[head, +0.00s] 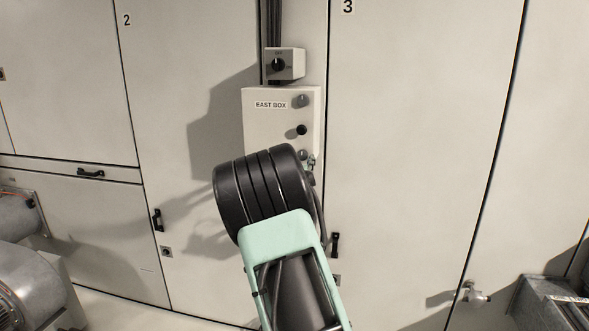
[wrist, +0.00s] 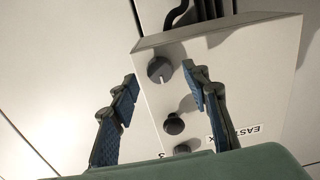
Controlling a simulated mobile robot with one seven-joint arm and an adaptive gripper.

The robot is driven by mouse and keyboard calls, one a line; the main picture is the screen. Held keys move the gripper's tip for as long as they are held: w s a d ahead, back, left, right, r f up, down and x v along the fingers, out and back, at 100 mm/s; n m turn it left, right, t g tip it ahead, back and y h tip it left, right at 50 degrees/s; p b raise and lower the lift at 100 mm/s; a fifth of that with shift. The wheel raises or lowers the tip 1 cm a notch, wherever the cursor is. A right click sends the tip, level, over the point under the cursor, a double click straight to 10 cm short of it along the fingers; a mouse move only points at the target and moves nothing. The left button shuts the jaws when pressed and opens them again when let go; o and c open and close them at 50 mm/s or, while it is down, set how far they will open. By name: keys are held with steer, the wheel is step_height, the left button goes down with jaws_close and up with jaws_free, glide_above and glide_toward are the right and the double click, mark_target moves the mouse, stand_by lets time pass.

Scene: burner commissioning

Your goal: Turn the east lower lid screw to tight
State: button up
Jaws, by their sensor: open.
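The east box (head: 281,125) is a pale wall box labelled EAST BOX. It also shows upside down in the wrist view (wrist: 265,65). Its lower lid screw (wrist: 160,68) is a round grey head with a small pale mark at its edge. In the head view only the top of this screw (head: 303,153) shows above my arm. My gripper (wrist: 160,78) is open, with blue-padded fingers either side of the lower screw in the wrist view. No contact shows, and the remaining distance is hard to judge. My arm hides most of the gripper in the head view.
On the same lid sit a black knob (head: 301,130) and an upper grey screw (head: 302,100). A small switch box (head: 285,64) is above. Cabinet doors with black handles (head: 157,220) surround it. Grey machinery (head: 30,275) stands at left, and a metal fitting (head: 474,295) at lower right.

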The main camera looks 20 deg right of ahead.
steer(key=v, duration=1)
steer(key=shift+a, duration=0.1)
